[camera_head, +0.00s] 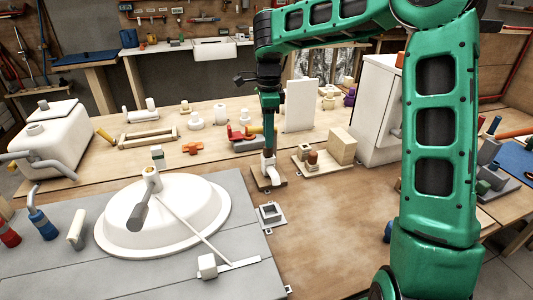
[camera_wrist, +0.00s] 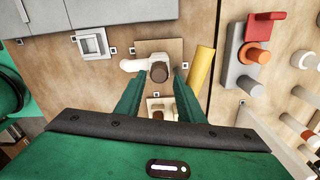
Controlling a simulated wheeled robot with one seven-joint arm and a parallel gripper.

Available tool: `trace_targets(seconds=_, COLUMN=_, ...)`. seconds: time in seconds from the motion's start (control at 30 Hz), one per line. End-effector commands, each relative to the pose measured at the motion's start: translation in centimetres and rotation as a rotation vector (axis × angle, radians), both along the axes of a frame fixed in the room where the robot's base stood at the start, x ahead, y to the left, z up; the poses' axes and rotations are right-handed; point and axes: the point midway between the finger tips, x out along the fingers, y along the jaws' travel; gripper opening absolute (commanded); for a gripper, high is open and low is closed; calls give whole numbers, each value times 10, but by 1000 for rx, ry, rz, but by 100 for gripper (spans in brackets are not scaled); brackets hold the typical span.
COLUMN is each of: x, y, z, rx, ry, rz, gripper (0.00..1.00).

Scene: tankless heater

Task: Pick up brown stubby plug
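A short brown plug (camera_wrist: 159,73) stands in the top of a white elbow fitting (camera_wrist: 136,65), which sits on a small wooden board. My gripper (camera_wrist: 160,71) points down at it, with its two fingertips apart on either side of the plug. I cannot tell whether they touch it. In the head view my gripper (camera_head: 269,148) is over the white elbow (camera_head: 272,172) and mostly hides the plug. A second brown plug (camera_head: 312,158) stands on another wooden board to the right; it also shows between the fingers, lower in the wrist view (camera_wrist: 157,115).
A square grey bracket (camera_head: 270,214) lies nearer me. A grey and red valve part (camera_head: 240,134) and a yellow cylinder (camera_wrist: 203,66) are close behind my gripper. Beige blocks (camera_head: 342,146) stand to the right, a white dome (camera_head: 190,222) to the left. The front-right tabletop is clear.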

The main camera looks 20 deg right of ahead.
Motion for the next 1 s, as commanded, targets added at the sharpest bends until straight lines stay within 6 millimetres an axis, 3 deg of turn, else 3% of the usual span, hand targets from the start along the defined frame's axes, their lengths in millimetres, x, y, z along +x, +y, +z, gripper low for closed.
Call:
trace_targets(seconds=0.33, x=0, y=0, z=-44, rx=1, ry=3, rz=0, gripper=35)
trace_targets(seconds=0.67, x=0, y=1, z=-51, rx=0, ry=1, rz=1, gripper=35)
trace_targets(seconds=0.8, x=0, y=1, z=-50, rx=0, ry=1, rz=1, gripper=4)
trace_targets(seconds=0.83, x=0, y=1, z=-50, rx=0, ry=1, rz=1, gripper=0)
trace_targets(seconds=1.0, x=0, y=1, z=-50, rx=0, ry=1, rz=1, gripper=0)
